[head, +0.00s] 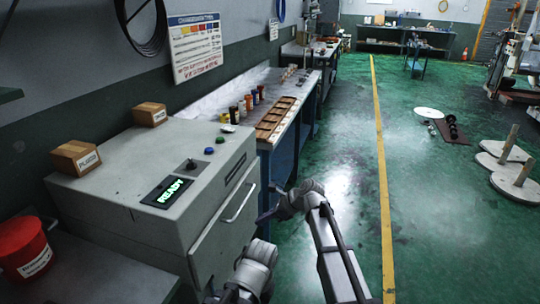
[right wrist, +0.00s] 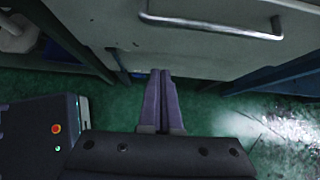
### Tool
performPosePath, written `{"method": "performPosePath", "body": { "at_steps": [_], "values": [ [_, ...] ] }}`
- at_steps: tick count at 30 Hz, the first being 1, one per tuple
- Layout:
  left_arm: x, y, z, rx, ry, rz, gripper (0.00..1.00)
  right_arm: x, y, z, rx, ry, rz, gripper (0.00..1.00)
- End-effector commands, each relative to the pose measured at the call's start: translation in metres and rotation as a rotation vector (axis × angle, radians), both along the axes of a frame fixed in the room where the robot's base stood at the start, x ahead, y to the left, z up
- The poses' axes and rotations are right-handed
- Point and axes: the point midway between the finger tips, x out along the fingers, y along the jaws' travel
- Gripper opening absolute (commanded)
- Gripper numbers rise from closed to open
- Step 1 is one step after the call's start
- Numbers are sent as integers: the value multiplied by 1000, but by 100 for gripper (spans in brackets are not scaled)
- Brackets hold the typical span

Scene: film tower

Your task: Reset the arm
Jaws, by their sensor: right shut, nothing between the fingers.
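My right gripper (head: 262,218) is in front of the grey cabinet, near its handle. In the right wrist view its two purple-grey fingers (right wrist: 161,72) lie together, shut with nothing between them. They point toward the lower part of the cabinet front (right wrist: 190,45), below the metal handle (right wrist: 215,24). A grey arm joint of mine (head: 255,270) shows at the bottom of the head view. No left gripper fingers can be seen.
The grey cabinet (head: 110,190) has a lit READY display (head: 167,192), a knob and small buttons. Two cardboard boxes (head: 75,157) stand on it. A red bucket (head: 22,247) is at left. A workbench (head: 200,102) holds bottles and a wooden tray.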

Motion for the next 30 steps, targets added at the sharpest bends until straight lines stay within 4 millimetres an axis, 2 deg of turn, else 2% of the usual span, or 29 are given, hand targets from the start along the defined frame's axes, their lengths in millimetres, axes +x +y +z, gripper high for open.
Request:
{"method": "performPosePath", "body": {
  "at_steps": [5, 12, 18, 30],
  "values": [
    [0, 0, 0, 0, 0, 0, 47, -31, -28, -13, -134, -133, 164, 0],
    [0, 0, 0, 0, 0, 0, 47, -103, -102, -42, -462, -404, 670, 0],
    [0, 0, 0, 0, 0, 0, 47, -155, -158, -56, -656, -527, 1109, 0],
    [0, 0, 0, 0, 0, 0, 47, -222, -223, -63, -780, -578, 1690, 0]
  ]
}}
